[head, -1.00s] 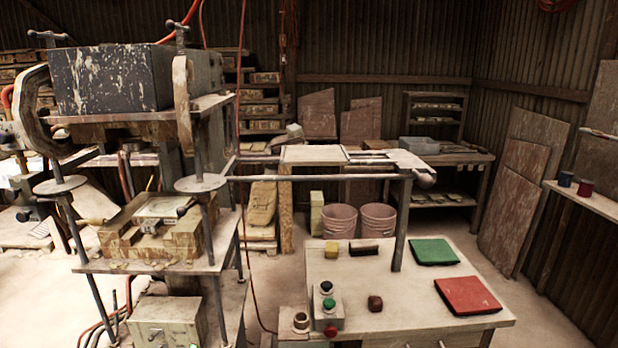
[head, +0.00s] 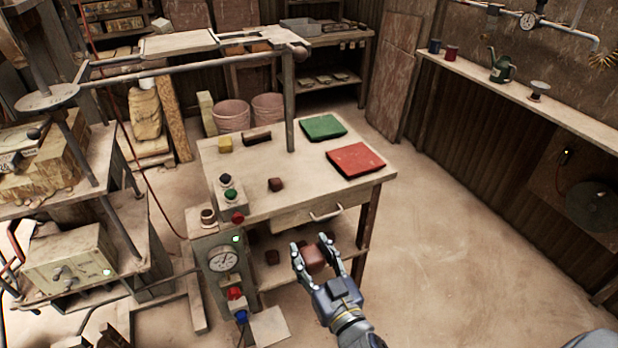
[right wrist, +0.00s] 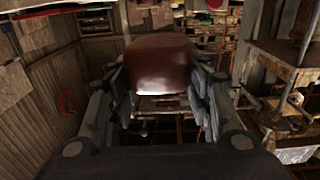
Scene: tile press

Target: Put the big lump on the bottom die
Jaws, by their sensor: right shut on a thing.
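My right gripper (head: 312,248) is shut on a big reddish-brown lump (head: 314,258), held in front of the table, below the level of its top. In the right wrist view the lump (right wrist: 160,65) sits between the fingers. The bottom die (head: 10,162) is on the press at the left edge of the head view, only partly in frame, well away from the gripper. A smaller dark red lump (head: 275,184) lies on the table top. My left gripper is not in view.
A post and rail rise over the table. The floor at right is clear.

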